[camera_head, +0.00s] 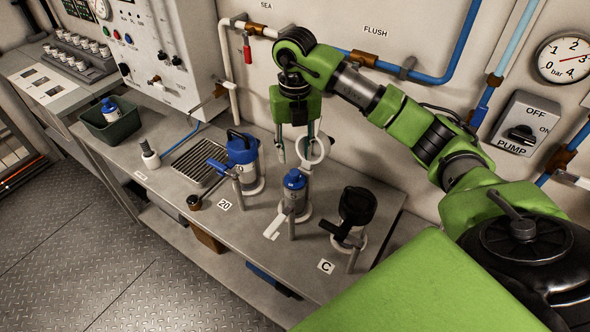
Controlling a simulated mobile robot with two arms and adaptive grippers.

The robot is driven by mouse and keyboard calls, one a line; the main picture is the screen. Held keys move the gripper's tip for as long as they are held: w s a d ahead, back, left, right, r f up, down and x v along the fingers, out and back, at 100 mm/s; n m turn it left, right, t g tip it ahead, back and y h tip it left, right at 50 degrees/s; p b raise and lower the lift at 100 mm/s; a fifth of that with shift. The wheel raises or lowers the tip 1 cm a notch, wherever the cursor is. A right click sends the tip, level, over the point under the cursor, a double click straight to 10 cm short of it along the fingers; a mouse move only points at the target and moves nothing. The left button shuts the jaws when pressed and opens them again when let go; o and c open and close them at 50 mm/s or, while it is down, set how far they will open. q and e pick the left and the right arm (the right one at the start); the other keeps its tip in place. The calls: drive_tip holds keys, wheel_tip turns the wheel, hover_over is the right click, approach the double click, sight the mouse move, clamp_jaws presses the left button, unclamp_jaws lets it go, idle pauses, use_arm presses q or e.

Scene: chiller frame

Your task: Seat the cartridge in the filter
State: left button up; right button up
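My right gripper (296,158) hangs over the bench, fingers pointing down and apart, with nothing visible between them. Just below it is a cartridge (294,181) with a blue top and grey body. It stands upright in the middle filter (297,213), which has a pale base and a white lever. A gap shows between the fingertips and the blue top. A pale ring (322,148), which looks like a raised lid, is behind the right finger. How deep the cartridge sits cannot be told. My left gripper is not in view.
A blue-lidded housing (243,150) marked 20 stands left, a black-lidded housing (357,206) marked C right. A drain grate (196,160), a white bottle (150,155) and a dark green bin (113,129) holding a blue-topped item are further left. Pipes run along the wall behind.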

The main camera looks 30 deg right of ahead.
drive_tip(key=shift+r, duration=2.05)
drive_tip(key=shift+f, duration=0.1)
